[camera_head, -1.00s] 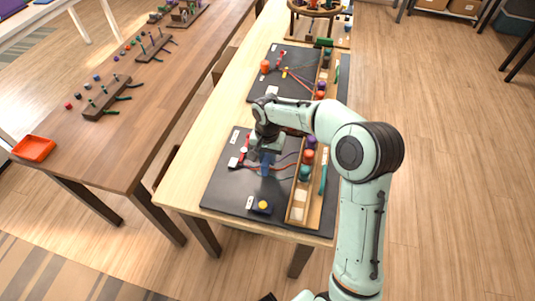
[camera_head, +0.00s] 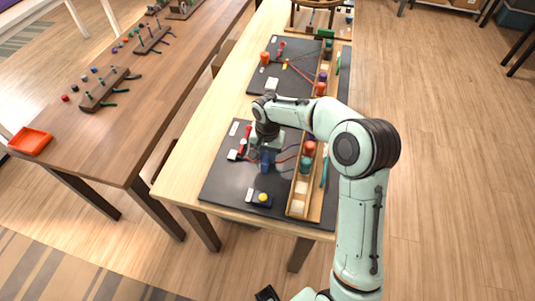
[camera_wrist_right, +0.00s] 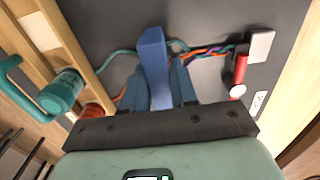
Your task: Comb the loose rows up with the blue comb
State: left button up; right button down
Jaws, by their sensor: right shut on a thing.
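My right gripper (camera_head: 266,151) is above the near dark work mat (camera_head: 222,184). It is shut on the blue comb (camera_wrist_right: 152,55), which stands between the fingers and points down to the mat; a bit of the comb shows in the head view (camera_head: 266,164). In the wrist view, teal, orange and purple cords cross beside the comb and come together in a braid (camera_wrist_right: 207,52) that runs to a white block (camera_wrist_right: 261,45). Whether the comb's teeth touch the cords is hidden.
A wooden tray (camera_head: 297,208) with coloured spools, including a teal one (camera_wrist_right: 61,92), lies right of the cords. A red-and-white tool (camera_wrist_right: 239,75) lies near the white block.

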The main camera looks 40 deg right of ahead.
jog(key=shift+a, duration=0.1)
pick_arm(q)
jog(key=shift+w+r+p, duration=0.2)
jog(key=shift+r+p, duration=0.15)
jog(key=shift+r, duration=0.05)
pick_arm(e)
jog(key=shift+w+a, duration=0.55)
jog(key=shift+w, duration=0.25)
notch_tip(320, 180, up, 3)
jog(key=shift+f+p, duration=0.2)
jog(key=shift+p, duration=0.45)
pick_arm(q)
jog(key=w+r+p, duration=0.3)
jog(key=r, duration=0.2)
jog(key=shift+w, duration=0.2)
pick_arm(e)
jog(key=r, duration=0.6)
jog(key=shift+s+d+r, duration=0.2)
jog(key=shift+s+d, duration=0.1)
jog(key=shift+s, duration=0.1)
pick_arm(q)
jog(key=shift+r, duration=0.1)
